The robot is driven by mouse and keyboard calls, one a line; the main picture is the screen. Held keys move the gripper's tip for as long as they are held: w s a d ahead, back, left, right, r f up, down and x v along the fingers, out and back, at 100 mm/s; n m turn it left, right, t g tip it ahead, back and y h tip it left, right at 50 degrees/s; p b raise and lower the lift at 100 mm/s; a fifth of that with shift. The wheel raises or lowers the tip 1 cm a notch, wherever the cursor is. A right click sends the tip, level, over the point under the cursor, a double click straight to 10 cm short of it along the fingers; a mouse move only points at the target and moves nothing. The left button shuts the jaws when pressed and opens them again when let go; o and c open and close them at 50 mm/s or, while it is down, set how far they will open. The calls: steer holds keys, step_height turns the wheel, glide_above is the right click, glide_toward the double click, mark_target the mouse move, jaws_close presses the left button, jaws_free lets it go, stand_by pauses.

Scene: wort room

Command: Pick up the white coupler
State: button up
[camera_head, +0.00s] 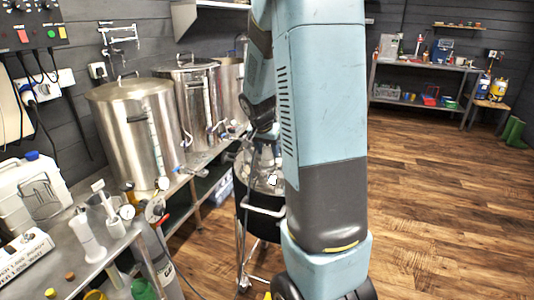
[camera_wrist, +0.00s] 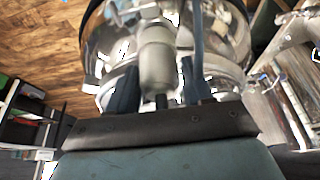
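A pale grey-white cylindrical piece (camera_wrist: 157,58), which looks like the white coupler, stands between the fingers of my gripper (camera_wrist: 158,75) in the wrist view. The two dark fingers are apart, one on each side of it, with a narrow gap at the right finger; contact at the left finger is unclear. Behind it is the shiny round top of a steel vessel (camera_wrist: 225,45). In the head view my arm comes down over this vessel with a black jacket (camera_head: 262,222), and hides much of its top and my fingers.
Large steel kettles (camera_head: 133,130) stand on the bench at left. The near bench holds a white jug (camera_head: 30,195), a clear cylinder (camera_head: 87,238) and gauges. A shelf table (camera_head: 425,85) stands at the back right. The wooden floor (camera_head: 440,200) at right is clear.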

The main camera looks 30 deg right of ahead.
steer(key=c, duration=0.7)
steer(key=shift+o, duration=0.2)
steer(key=shift+r, duration=0.15)
